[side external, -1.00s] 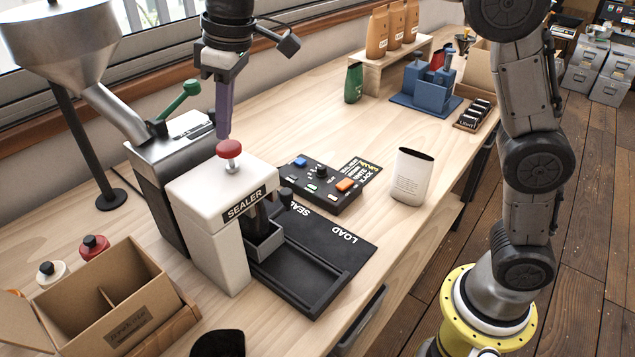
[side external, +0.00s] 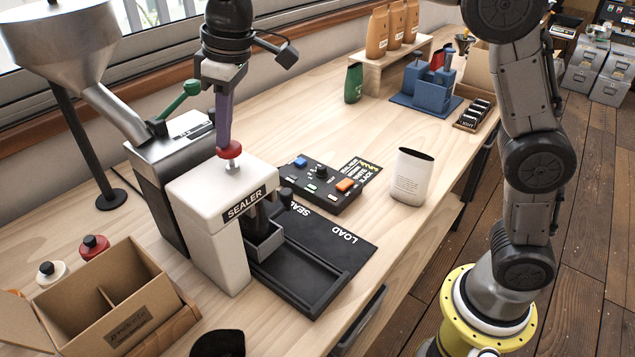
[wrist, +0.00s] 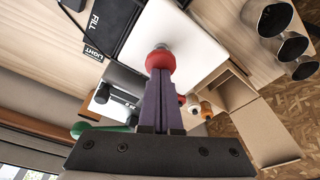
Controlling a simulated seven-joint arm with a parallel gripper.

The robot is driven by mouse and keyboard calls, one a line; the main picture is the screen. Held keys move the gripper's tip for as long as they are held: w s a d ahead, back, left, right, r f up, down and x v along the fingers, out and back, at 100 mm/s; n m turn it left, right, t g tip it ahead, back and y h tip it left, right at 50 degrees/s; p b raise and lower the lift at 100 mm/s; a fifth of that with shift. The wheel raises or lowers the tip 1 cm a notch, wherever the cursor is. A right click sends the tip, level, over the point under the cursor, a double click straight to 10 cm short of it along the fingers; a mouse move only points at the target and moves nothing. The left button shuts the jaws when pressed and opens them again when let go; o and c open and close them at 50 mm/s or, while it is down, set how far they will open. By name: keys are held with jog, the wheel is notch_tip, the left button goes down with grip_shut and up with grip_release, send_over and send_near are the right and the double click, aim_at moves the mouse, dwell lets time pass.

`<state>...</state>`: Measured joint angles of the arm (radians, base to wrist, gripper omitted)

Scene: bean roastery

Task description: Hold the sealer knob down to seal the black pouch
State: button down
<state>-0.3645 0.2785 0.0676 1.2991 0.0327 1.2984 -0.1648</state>
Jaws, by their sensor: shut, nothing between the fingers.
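The white sealer (side external: 215,195) has a red knob (side external: 235,151) on a short metal stem on its top. My gripper (side external: 223,147) is shut and empty, its purple fingers pointing down with the tips at the top of the knob, seemingly touching it. In the wrist view the fingertips (wrist: 159,72) overlap the red knob (wrist: 160,58). A dark tray (side external: 310,285) runs out from under the sealer head, with a grey box-like part (side external: 264,243) there. I cannot make out the black pouch for certain; a dark object (side external: 218,344) is cut off at the bottom edge.
A metal hopper (side external: 65,45) and a green-handled lever (side external: 178,100) stand close to the left. A button panel (side external: 322,186) and white pouch (side external: 411,176) are to the right. An open cardboard box (side external: 115,300) is at front left.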

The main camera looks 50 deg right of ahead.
jog(key=shift+f, duration=1)
dwell(1.2)
jog(key=shift+r, duration=3.05)
